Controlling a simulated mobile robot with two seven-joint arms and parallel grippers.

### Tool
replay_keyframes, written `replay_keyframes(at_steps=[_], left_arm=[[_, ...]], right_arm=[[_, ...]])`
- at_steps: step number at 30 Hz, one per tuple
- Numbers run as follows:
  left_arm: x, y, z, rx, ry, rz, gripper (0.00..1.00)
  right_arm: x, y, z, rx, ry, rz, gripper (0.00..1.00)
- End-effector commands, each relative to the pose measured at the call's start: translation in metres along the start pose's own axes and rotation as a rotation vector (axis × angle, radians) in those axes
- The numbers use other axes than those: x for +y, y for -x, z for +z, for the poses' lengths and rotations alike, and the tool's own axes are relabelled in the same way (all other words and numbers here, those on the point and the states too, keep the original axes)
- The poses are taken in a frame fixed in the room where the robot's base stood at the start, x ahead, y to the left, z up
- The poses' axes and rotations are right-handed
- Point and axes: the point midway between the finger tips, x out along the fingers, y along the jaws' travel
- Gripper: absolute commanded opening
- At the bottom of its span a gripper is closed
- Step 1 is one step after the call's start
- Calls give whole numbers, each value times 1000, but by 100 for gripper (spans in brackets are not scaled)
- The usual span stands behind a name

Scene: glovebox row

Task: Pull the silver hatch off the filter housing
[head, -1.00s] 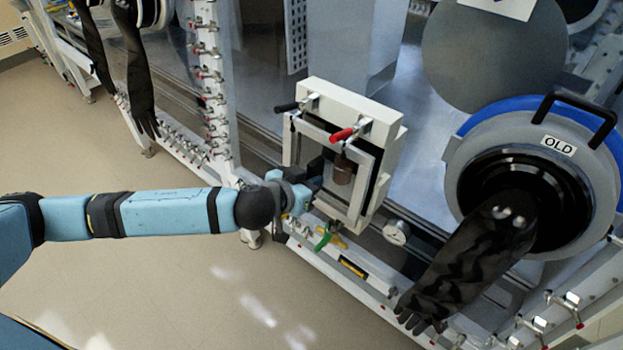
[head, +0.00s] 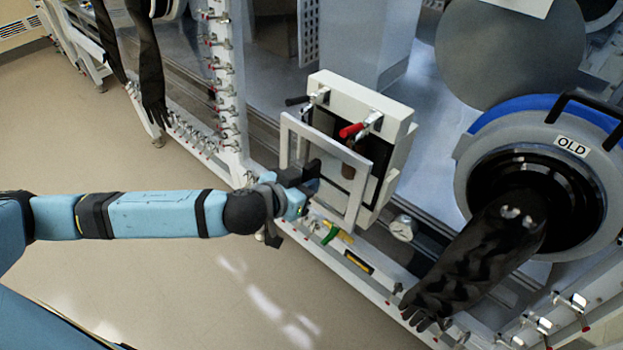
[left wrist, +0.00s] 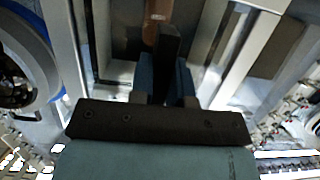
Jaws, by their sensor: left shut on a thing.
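The silver hatch (head: 327,139) is a rectangular frame in front of the white filter housing (head: 362,94). In the head view it stands off the housing's face, with a visible gap at the top and right, and is roughly upright. My left gripper (head: 312,177) is shut on the hatch at its lower left; the fingers hide the exact grip point. In the left wrist view the dark fingers (left wrist: 166,68) reach up towards the housing, and pale frame bars show around them. A brown cylinder (head: 348,163) shows inside the housing opening. My right gripper is not in view.
A round gauge (head: 402,228) is at lower right. A black glove (head: 480,255) hangs from the port marked OLD. Open floor (head: 170,285) lies at left.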

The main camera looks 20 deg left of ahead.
Motion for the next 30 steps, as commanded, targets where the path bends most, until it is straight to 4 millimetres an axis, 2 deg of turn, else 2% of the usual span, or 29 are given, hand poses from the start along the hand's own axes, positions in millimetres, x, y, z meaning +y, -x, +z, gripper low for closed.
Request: replay_keyframes(at_steps=[18, 30], left_arm=[[1, 34, 9, 1, 1, 2, 0], [0, 39, 9, 2, 0, 1, 0]], right_arm=[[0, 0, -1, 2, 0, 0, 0], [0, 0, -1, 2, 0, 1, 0]])
